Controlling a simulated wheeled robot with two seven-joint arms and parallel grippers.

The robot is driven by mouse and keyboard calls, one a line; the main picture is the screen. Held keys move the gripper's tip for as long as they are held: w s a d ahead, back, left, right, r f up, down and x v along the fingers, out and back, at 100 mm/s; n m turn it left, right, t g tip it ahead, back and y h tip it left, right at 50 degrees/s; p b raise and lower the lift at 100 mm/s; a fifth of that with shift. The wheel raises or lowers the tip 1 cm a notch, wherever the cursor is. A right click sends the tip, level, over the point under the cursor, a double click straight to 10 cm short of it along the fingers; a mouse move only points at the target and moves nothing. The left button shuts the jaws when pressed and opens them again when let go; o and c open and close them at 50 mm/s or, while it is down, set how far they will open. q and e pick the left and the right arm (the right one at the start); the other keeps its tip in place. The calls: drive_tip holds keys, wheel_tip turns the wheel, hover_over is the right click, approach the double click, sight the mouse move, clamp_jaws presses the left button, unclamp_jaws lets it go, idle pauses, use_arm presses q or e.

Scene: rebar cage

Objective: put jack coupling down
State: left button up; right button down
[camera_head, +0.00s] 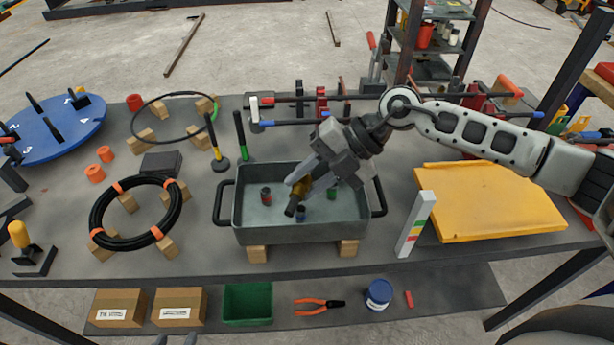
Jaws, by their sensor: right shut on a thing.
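My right gripper (306,182) comes in from the right and is shut on the jack coupling (297,200), a brass-coloured piece with a dark lower end. The coupling is tilted and held over the grey tray (290,236); I cannot tell whether its lower end touches the tray floor. Small dark cylinders with coloured tops, one red (266,196), one blue (302,214) and one green (332,194), stand in the tray around the coupling. The gripper hides part of the tray's back. Grey tips at the bottom edge seem to be my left gripper (176,340); its jaws are mostly out of frame.
The tray rests on wooden blocks (257,252).

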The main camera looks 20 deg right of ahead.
drive_tip(key=shift+f, duration=0.35)
drive_tip(key=c, duration=1.4)
unclamp_jaws()
drive_tip(key=shift+o, duration=1.3)
drive_tip(key=shift+r, duration=0.3)
drive_tip(key=b+v, duration=0.1)
drive_tip(key=v, duration=1.1)
drive_tip(key=shift+r, duration=0.15)
